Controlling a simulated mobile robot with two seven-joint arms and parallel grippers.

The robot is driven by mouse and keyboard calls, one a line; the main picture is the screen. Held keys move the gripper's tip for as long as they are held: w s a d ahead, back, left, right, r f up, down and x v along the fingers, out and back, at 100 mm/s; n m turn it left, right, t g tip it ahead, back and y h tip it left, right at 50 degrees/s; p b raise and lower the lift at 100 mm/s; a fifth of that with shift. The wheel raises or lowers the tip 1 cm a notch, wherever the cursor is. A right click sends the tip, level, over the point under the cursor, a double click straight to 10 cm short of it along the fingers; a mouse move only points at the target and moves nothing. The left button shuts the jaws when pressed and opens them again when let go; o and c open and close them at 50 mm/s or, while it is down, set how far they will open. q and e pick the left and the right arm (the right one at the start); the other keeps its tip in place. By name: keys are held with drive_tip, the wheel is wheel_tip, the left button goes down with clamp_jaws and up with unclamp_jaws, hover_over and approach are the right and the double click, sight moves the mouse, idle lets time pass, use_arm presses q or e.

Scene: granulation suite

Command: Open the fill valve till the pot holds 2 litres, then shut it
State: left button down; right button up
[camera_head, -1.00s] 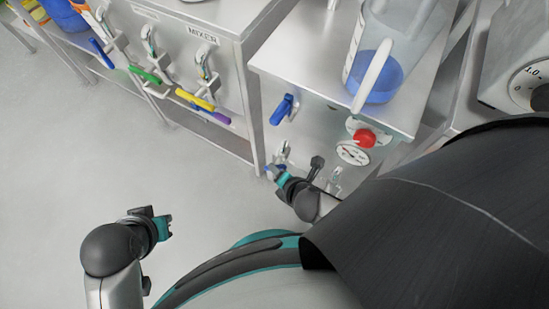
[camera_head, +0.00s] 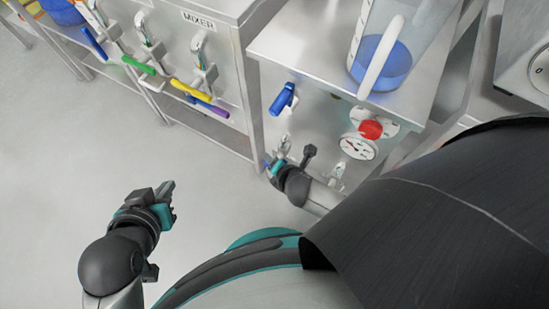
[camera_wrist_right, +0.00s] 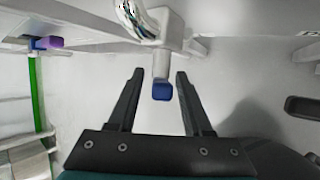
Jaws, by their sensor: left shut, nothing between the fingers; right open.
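A clear pot (camera_head: 408,50) with blue liquid in its lower part stands on a steel cabinet (camera_head: 300,45); I cannot read its level. A blue-handled lever (camera_head: 283,98) sits on the cabinet's front. My right gripper (camera_head: 275,165) is low at that front, beside a tap. In the right wrist view, my right gripper (camera_wrist_right: 155,85) is open, with a blue-ended valve handle (camera_wrist_right: 162,91) between its fingers in the picture, a visible gap each side. I cannot tell how far it turns. My left gripper (camera_head: 168,190) is shut and empty, over the floor at lower left.
A red knob (camera_head: 371,129) and a dial gauge (camera_head: 358,147) are on the cabinet front. A bench labelled MIXER (camera_head: 198,18) at left carries taps with green (camera_head: 138,65), yellow (camera_head: 190,88) and purple handles. The floor (camera_head: 90,150) at left is clear.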

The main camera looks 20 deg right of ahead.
drive_tip(key=shift+c, duration=0.2)
clamp_jaws()
idle(0.3)
